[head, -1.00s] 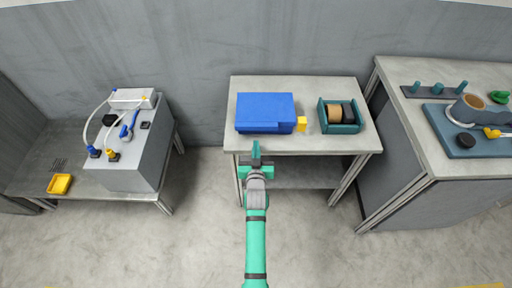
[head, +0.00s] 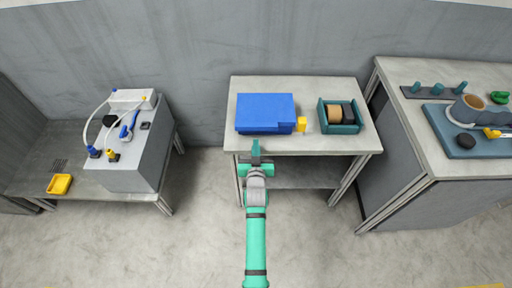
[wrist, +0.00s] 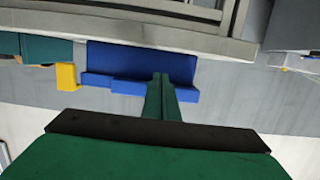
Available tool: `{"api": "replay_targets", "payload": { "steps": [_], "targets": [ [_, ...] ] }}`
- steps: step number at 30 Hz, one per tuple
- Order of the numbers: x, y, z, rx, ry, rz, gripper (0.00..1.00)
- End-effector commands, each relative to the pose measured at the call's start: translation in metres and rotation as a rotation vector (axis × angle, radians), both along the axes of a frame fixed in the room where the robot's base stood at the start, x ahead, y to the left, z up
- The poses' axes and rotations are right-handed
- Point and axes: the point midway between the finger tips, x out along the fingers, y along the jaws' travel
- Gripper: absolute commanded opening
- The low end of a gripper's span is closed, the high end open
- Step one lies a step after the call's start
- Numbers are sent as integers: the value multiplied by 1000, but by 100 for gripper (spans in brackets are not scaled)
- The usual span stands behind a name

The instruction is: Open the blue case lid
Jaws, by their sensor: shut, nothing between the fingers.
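The blue case (head: 265,111) lies on the middle table with its lid down. A yellow block (head: 302,125) sits at its right front corner. In the wrist view the blue case (wrist: 140,62) appears upside down beyond my fingers, with the yellow block (wrist: 66,76) beside it. My gripper (head: 256,148) is at the table's front edge, just in front of the case and apart from it in the head view. Its green fingers (wrist: 161,85) are together and hold nothing. In the wrist view they overlap part of the case's front; I cannot tell the exact gap.
A teal tray (head: 358,128) with brown and black rolls stands right of the case. The grey table top (head: 285,145) is bare along its front. A grey box with cables (head: 129,155) stands left, and a workbench (head: 422,140) with tools stands right.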

Motion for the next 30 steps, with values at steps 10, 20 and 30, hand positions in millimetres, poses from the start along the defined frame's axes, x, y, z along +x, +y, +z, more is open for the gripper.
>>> {"api": "replay_targets", "payload": {
  "steps": [10,20,30],
  "targets": [
    [12,0,0,0,0,0,0],
    [23,0,0,1,0,1,0],
    [35,0,0,0,0,1,0]
  ]
}}
